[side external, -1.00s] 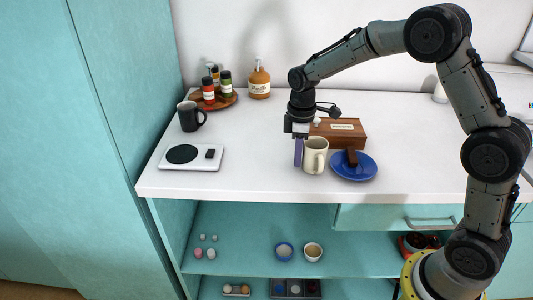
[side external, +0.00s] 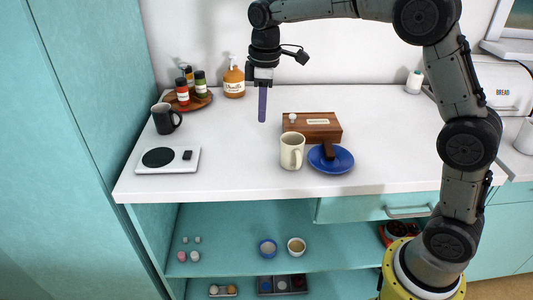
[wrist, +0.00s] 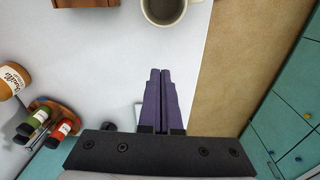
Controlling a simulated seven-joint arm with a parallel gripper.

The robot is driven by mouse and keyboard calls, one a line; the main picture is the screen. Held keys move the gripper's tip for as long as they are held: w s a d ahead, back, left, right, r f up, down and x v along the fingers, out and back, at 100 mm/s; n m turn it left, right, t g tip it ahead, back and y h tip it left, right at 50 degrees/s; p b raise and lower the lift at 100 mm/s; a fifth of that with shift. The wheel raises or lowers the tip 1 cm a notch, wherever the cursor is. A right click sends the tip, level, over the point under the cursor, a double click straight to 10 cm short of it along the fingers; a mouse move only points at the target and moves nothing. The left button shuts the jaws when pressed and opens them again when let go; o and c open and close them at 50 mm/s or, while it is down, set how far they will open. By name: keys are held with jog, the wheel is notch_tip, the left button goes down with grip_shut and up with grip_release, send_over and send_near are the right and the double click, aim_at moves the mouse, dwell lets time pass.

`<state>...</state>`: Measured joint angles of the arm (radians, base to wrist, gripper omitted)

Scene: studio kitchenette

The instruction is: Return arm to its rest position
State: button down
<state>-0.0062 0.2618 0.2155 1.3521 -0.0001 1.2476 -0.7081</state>
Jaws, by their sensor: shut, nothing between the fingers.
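My gripper (side external: 262,104) is raised above the white counter, pointing down, behind and to the left of the cream mug in the side view. Its purple fingers are together with nothing between them. They also show shut in the wrist view (wrist: 161,80). The cream mug (side external: 291,152) stands upright on the counter, apart from my gripper. It shows at the top of the wrist view (wrist: 165,8), with something brownish-grey inside.
A wooden box (side external: 325,126) and a blue plate (side external: 342,163) with a brown block are beside the mug. A dark mug (side external: 163,118), a white scale (side external: 150,166), an orange bottle (side external: 234,82) and spice jars on a round board (side external: 203,100) stand left.

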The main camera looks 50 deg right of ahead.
jog(key=s+r+m+t, duration=0.25)
jog(key=s+r, duration=0.75)
jog(key=s, duration=0.5)
jog(key=s+f+m+t, duration=0.2)
jog(key=s+f+m, duration=0.3)
jog(key=s+f, duration=0.4)
jog(key=s, duration=0.5)
jog(key=shift+s+d+m, duration=0.15)
jog(key=shift+s+m, duration=0.2)
